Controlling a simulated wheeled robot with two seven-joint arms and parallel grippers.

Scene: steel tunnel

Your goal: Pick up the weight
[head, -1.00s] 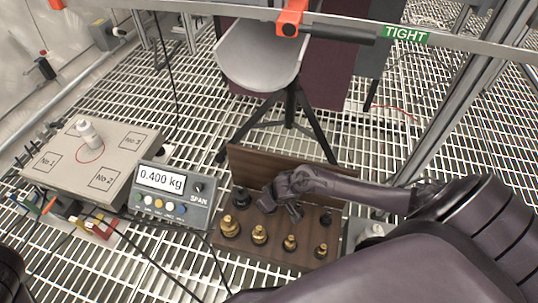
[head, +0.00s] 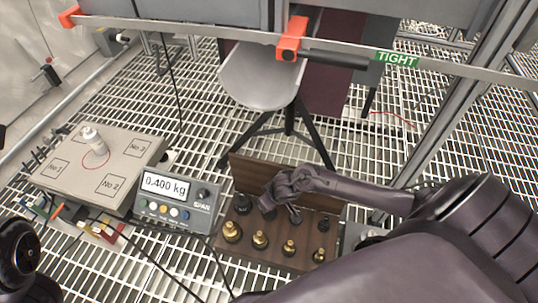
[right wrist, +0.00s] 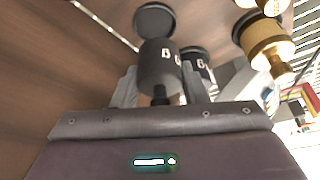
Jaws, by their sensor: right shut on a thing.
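The weights stand in a brown wooden rack (head: 228,249), with black weights (head: 242,203) in the back row and brass weights (head: 260,239) in front. My right gripper (head: 281,209) reaches over the back row from the right and hides part of it. In the right wrist view, my right gripper (right wrist: 160,88) is shut on a black weight (right wrist: 160,62) with pale markings, its narrow neck between the fingers. A dark round shape (right wrist: 153,18) lies just beyond it. I cannot tell whether the held weight is clear of the rack. My left gripper is out of view.
A scale display (head: 178,203) reads 0.400 kg, left of the rack. A grey box (head: 65,177) with numbered squares carries a white bottle (head: 92,140). A grey scoop-shaped pan (head: 262,85) on a tripod stands behind. Cables cross the grating.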

